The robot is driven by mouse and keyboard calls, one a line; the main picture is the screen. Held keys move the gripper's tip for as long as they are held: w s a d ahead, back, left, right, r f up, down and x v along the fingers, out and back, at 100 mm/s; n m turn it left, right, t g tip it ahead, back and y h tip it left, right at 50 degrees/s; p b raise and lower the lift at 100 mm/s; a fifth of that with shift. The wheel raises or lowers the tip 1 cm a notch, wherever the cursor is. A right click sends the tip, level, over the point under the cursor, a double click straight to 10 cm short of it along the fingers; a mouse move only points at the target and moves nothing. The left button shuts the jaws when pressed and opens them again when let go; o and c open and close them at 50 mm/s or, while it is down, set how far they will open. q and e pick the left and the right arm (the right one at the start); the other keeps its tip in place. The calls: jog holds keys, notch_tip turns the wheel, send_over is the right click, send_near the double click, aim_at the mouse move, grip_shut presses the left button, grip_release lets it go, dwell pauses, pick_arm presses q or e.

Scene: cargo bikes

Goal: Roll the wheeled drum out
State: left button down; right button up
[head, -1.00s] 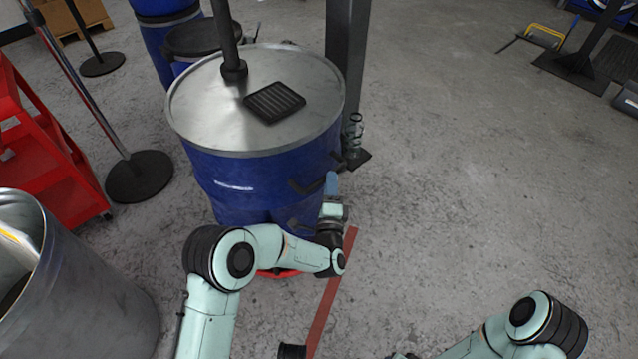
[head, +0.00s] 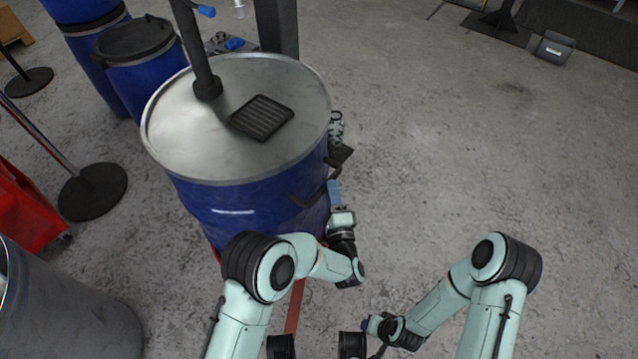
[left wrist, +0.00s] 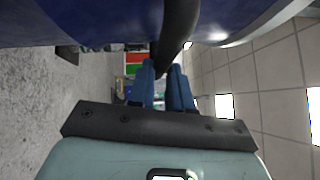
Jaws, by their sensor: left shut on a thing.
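The blue drum (head: 250,210) stands upright in the middle of the head view, with a silver lid (head: 190,130). A dark upright pole (head: 196,50) and a black ribbed pad (head: 262,117) are on the lid. Black handles stick out at its right side. My left gripper (head: 334,192) is at that side. In the left wrist view its blue fingers (left wrist: 164,88) are shut on a black curved handle (left wrist: 180,35) beside the blue drum wall. My right gripper (head: 370,324) is low in the head view, apart from the drum; its jaw opening is unclear. The drum's wheels are hidden.
Other blue drums (head: 115,85) stand behind left. A post base (head: 92,190), a red cart (head: 25,210) and a grey metal barrel (head: 75,315) are on the left. A dark post (head: 277,25) stands behind the drum. The floor on the right is largely clear.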

pick_arm(q)
jog(key=shift+s+d+r, duration=0.25)
jog(key=shift+d+r, duration=0.05)
jog(key=shift+d, duration=0.25)
jog(key=shift+s+d+r, duration=0.2)
jog(key=shift+d+r, duration=0.05)
jog(key=shift+d, duration=0.3)
pick_arm(e)
jog(key=shift+s+a+r, duration=0.15)
jog(key=shift+s+r, duration=0.05)
jog(key=shift+s, duration=0.15)
pick_arm(q)
jog(key=c, duration=1.1)
grip_release()
jog(key=shift+o, duration=0.2)
jog(key=shift+d, duration=0.1)
jog(key=shift+f, duration=0.1)
jog(key=shift+f, duration=0.1)
